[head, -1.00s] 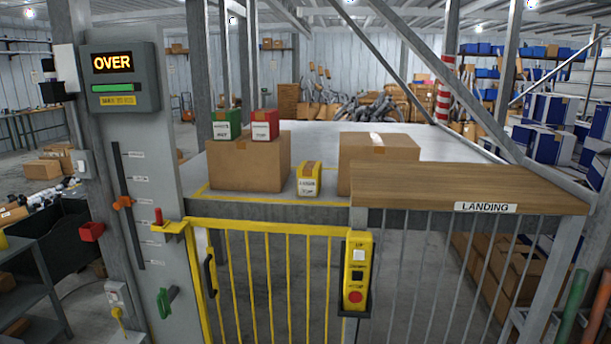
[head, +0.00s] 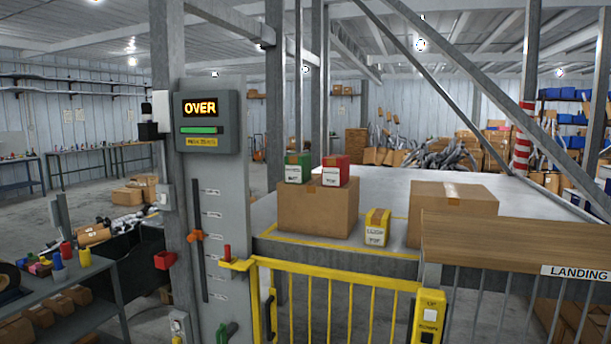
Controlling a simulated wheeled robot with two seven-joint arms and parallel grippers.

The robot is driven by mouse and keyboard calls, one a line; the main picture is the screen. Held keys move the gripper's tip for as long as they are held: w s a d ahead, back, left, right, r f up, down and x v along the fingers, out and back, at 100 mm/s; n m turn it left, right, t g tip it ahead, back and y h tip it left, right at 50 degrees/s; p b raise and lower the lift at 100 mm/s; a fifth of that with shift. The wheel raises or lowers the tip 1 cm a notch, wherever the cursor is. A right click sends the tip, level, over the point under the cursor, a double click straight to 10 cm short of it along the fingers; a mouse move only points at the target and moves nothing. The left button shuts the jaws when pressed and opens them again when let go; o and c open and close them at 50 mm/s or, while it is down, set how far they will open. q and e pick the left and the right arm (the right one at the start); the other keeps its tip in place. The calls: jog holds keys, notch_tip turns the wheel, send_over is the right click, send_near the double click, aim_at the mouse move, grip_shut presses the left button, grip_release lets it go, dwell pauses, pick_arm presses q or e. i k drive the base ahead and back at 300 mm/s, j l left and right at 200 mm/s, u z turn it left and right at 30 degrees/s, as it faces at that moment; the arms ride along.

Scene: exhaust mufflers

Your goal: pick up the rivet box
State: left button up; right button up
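Three small boxes with white labels are on the lift platform (head: 400,184) behind the yellow gate. A green box (head: 293,172) and a red box (head: 335,176) stand side by side on top of a large cardboard box (head: 318,212). A yellow box (head: 376,228) stands on the platform between that cardboard box and a second one (head: 450,207). Neither of my grippers is in view.
The yellow gate (head: 330,300) and a wooden landing shelf (head: 510,243) stand in front of the platform. A grey post panel (head: 228,190) carries a display reading OVER (head: 200,108). A workbench (head: 60,290) with small coloured items is at the left.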

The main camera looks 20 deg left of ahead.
aim_at(297, 165)
jog(key=i+j+z, duration=0.1)
jog(key=j+z, duration=0.15)
jog(key=z, duration=0.15)
jog(key=j+z, duration=0.55)
jog(key=z, duration=0.2)
jog(key=i, duration=0.05)
